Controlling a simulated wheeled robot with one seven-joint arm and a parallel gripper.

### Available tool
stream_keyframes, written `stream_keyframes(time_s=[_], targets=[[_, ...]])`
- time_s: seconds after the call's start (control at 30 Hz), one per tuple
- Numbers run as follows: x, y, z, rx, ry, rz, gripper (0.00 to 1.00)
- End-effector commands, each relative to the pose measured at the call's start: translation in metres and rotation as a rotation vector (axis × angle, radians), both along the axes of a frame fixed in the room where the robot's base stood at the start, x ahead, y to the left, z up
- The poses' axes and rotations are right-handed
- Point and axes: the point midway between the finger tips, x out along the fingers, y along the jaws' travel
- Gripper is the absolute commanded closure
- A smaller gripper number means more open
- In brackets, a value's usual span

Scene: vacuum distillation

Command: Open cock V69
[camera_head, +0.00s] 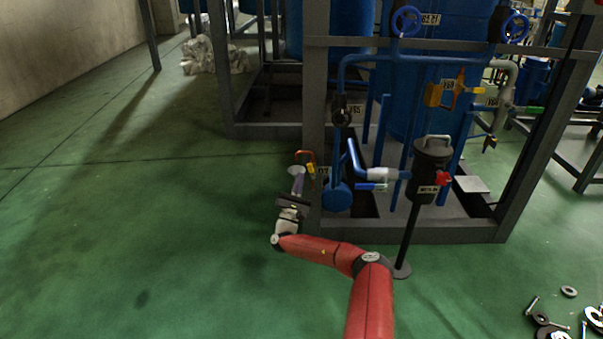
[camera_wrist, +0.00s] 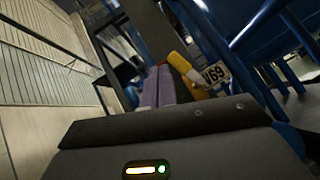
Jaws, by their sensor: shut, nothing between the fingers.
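Cock V69 shows in the wrist view by its yellow handle (camera_wrist: 182,66) and the white label (camera_wrist: 214,73), partly cut by shadow and the tilt, reading V69. In the head view a small yellow handle (camera_head: 311,170) sits beside the frame's left post, near a label too small to read. My gripper (camera_wrist: 158,74) has purple fingers, closed together with nothing between them. In the wrist view the fingertips are just left of the yellow handle; I cannot tell whether they touch it. My gripper also shows in the head view (camera_head: 298,182), low and left of the post.
A dark metal frame (camera_head: 316,90) holds a blue tank (camera_head: 440,70) and several pipes. An orange-red bent pipe (camera_head: 306,154) is above the yellow handle. A black stand (camera_head: 430,172) with a red knob is to the right.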

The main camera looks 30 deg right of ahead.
Motion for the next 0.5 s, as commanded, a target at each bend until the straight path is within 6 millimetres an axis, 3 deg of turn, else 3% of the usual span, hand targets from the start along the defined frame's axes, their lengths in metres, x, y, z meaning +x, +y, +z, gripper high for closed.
stream_keyframes(time_s=[0.2,0.5], targets=[[-0.014,0.02,-0.021,0.001,0.0,0.001,1.0],[-0.019,0.025,-0.026,-0.002,-0.001,0.0,1.0]])
